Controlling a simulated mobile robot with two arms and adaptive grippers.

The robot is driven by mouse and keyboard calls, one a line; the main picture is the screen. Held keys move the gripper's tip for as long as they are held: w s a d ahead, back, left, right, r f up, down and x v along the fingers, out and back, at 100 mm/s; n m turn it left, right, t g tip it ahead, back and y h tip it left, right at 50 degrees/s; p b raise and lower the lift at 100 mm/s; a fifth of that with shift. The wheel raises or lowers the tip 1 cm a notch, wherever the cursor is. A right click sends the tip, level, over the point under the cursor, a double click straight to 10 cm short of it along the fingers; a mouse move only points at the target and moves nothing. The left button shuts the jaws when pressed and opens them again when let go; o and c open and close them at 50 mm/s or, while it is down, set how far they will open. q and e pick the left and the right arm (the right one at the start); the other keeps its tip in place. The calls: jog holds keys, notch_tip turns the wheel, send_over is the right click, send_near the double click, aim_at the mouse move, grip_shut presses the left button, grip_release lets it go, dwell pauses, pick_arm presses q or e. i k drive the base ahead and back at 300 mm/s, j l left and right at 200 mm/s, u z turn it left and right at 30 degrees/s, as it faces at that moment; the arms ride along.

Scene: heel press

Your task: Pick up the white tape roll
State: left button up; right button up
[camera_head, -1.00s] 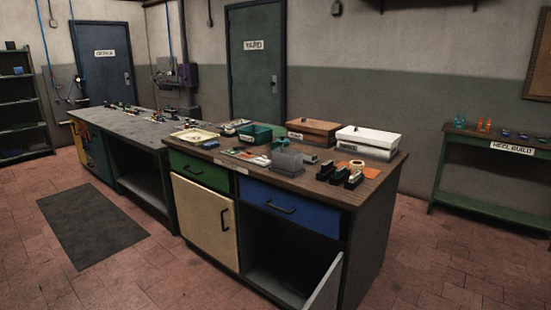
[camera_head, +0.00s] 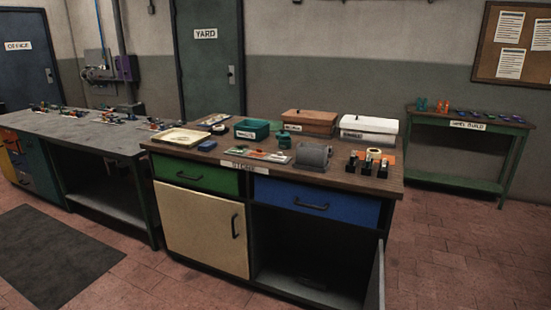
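I cannot make out a white tape roll for certain in the head view. A small pale, roundish item (camera_head: 214,120) lies behind the cream tray (camera_head: 163,137) on the wooden-topped counter, but it is too small to identify. Neither of my grippers is in view. The insides of the counter's shut drawers and beige cupboard are hidden.
The counter (camera_head: 345,182) also holds a teal bin (camera_head: 252,129), a brown box (camera_head: 309,121), a white box (camera_head: 369,130), a grey block (camera_head: 313,156) and several black items. An open compartment (camera_head: 310,250) is below, its door swung out at right.

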aim_at(219, 129)
jog(key=i+j+z, duration=0.2)
jog(key=i+j, duration=0.15)
jog(key=j, duration=0.25)
jog(key=i+j, duration=0.15)
jog(key=j, duration=0.2)
jog(key=i+j+z, duration=0.15)
jog(key=j, duration=0.15)
jog(key=i+j+z, duration=0.1)
jog(key=j, duration=0.25)
jog(key=i+j+z, duration=0.1)
jog(key=j, duration=0.25)
jog(key=i+j+z, duration=0.1)
jog(key=j, duration=0.3)
jog(key=i, duration=0.1)
